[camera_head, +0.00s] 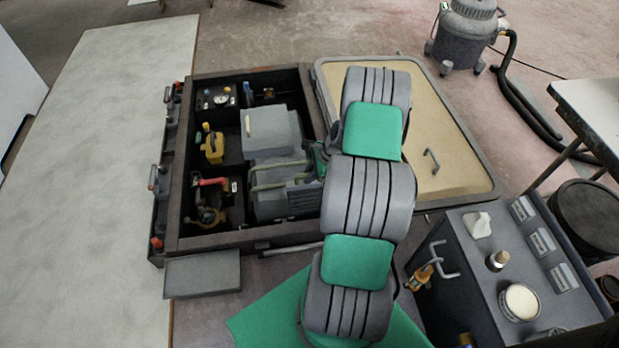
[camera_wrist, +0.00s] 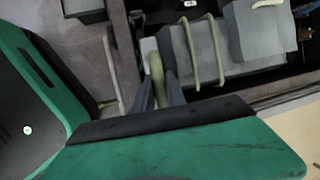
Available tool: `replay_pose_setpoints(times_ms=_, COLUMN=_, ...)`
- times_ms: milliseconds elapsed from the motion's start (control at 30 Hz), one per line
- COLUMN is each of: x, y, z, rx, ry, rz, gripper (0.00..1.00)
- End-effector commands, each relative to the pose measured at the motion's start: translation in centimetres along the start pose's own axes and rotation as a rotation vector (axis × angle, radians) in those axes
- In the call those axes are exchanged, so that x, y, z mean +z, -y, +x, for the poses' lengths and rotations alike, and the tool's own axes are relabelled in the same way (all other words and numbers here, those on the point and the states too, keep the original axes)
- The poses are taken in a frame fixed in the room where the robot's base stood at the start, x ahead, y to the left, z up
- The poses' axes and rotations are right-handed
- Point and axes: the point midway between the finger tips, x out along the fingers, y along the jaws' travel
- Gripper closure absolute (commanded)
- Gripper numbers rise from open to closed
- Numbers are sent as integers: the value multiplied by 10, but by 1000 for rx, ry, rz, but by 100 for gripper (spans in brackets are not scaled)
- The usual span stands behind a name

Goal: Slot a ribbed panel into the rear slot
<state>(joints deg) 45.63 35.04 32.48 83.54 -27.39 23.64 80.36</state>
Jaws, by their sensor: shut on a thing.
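My gripper (camera_wrist: 158,95) is shut on a pale greenish loop handle (camera_wrist: 155,68) in the wrist view. The handle appears to belong to a grey panel, of which only a light edge (camera_wrist: 147,45) shows beside it. In the head view my gripper (camera_head: 318,165) is partly hidden behind my arm, above the open dark box. A dark piece with ribs (camera_head: 304,198) shows just below it, close to the grey blocks. Two similar grey pieces with pale loop handles (camera_head: 278,165) stand side by side in the box. I cannot tell which gap is the rear slot.
The dark box frame (camera_head: 180,215) surrounds the parts. Its left side holds a yellow fitting (camera_head: 213,146) and a red-handled valve (camera_head: 212,182). A grey block (camera_head: 268,130) stands behind. A tan lid (camera_head: 440,140) lies right. A grey console (camera_head: 510,265) stands front right.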

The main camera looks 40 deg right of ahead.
Motion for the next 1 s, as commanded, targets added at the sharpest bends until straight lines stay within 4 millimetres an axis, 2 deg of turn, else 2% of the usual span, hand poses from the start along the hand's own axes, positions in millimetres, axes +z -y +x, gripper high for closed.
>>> replay_pose_setpoints(times_ms=600, x=-31, y=-17, z=76, rx=2, ry=1, rz=-1, gripper=100)
replay_pose_setpoints(times_ms=767, x=-35, y=-19, z=86, rx=2, ry=1, rz=-2, gripper=100)
replay_pose_setpoints(times_ms=1000, x=-34, y=-18, z=85, rx=1, ry=1, rz=-2, gripper=100)
